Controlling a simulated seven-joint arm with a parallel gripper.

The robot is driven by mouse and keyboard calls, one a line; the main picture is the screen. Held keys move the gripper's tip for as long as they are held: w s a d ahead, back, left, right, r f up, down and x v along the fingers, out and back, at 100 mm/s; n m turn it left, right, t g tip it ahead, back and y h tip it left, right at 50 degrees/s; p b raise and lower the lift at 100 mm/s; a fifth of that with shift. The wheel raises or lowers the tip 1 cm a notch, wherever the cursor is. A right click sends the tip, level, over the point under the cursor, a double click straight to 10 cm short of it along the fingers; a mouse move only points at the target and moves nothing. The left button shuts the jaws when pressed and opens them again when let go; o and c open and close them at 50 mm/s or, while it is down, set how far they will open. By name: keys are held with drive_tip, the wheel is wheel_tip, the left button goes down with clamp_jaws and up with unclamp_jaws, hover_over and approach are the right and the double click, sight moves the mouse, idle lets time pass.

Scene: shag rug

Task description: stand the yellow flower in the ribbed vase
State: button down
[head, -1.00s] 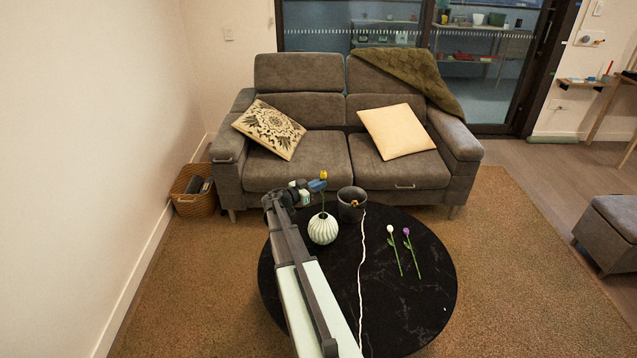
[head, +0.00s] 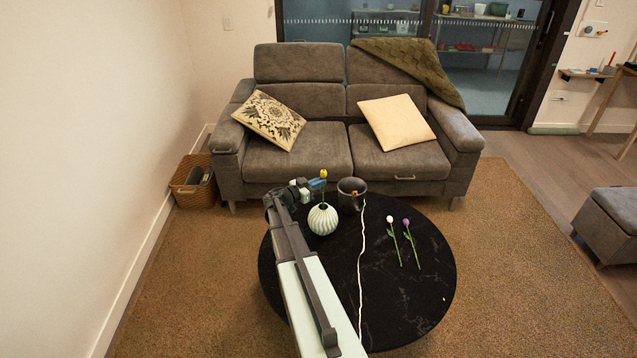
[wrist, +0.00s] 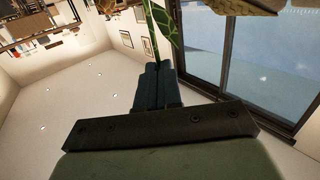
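The yellow flower (head: 323,173) is upright in my gripper (head: 317,184), its bloom just above the blue fingertips. In the wrist view the fingers (wrist: 153,85) are closed together at its green stem (wrist: 152,30), and a leaf shows beyond them. The pale ribbed vase (head: 322,220) stands upright on the round black table (head: 410,310). My gripper is above the vase. The stem runs down to the vase's mouth; I cannot tell how far its lower end is inside.
A dark pot (head: 346,202) stands right of the vase, close to it. A white flower (head: 390,220) and a purple flower (head: 407,223) lie further right. A white wavy cord (head: 361,270) crosses the table. The sofa (head: 300,158) is behind; the table's right front is clear.

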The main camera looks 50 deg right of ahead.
drive_tip(key=c, duration=1.2)
unclamp_jaws()
drive_tip(key=a, duration=0.4)
drive_tip(key=w+a, duration=0.1)
drive_tip(key=a, duration=0.4)
drive_tip(key=w+a, duration=0.1)
drive_tip(key=a, duration=0.3)
drive_tip(key=shift+a+r, duration=0.25)
drive_tip(key=shift+a, duration=0.1)
